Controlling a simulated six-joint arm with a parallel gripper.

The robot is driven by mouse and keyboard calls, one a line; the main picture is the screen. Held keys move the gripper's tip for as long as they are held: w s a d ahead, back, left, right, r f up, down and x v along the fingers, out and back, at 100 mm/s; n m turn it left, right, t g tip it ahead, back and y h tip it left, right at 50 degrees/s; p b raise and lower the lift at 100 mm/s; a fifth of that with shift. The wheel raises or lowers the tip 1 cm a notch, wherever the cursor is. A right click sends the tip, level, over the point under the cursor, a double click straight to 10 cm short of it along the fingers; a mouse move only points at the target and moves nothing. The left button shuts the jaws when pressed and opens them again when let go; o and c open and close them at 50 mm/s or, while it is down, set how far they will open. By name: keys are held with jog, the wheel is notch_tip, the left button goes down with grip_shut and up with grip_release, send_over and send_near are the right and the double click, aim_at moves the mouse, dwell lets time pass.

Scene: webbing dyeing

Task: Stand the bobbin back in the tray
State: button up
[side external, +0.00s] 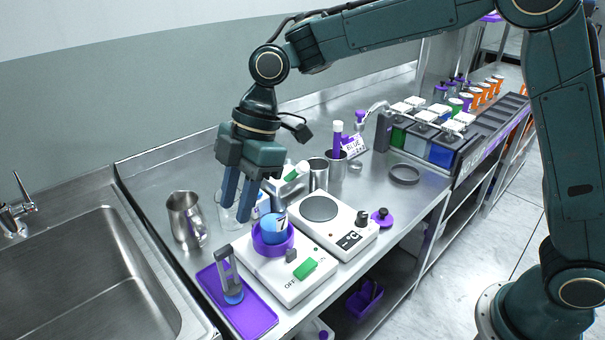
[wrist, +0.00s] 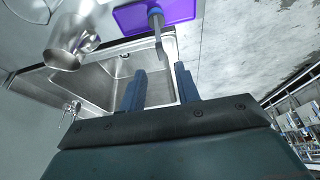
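A purple tray (side external: 262,318) lies at the front left of the bench, beside the sink. A tall grey open-framed piece with a blue round foot (side external: 232,290) stands upright on it; it looks like the bobbin, though I cannot be certain. In the wrist view the tray (wrist: 185,11) is at the top, and the grey piece (wrist: 157,27) points toward the gap between my fingers. My gripper (side external: 233,214) points down with its two blue fingers apart and empty, above and behind the tray. It also shows in the wrist view (wrist: 158,72), with clear space between the fingertips.
A steel pitcher (side external: 183,215) stands left of my gripper. A white stirrer with a purple ring and blue cup (side external: 273,228) is close on the right, beside a hotplate (side external: 320,208). Behind are steel cups (side external: 318,174). The sink (side external: 100,270) is open at left.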

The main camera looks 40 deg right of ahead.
jog(key=s+d+r+m+t+h, duration=0.1)
jog(key=s+d+r+m+t, duration=0.1)
jog(key=s+d+r+m, duration=0.4)
jog(key=s+d+r+m+t+h, duration=0.1)
jog(key=s+d+r+m, duration=0.2)
jog(key=d, duration=0.6)
jog(key=s+d+f+m+t+h, duration=0.2)
jog(key=s+d+m, duration=0.7)
jog(key=s, duration=0.6)
jog(key=shift+d+f+t, duration=0.3)
jog(key=shift+d+f, duration=0.3)
jog(key=shift+d, duration=0.45)
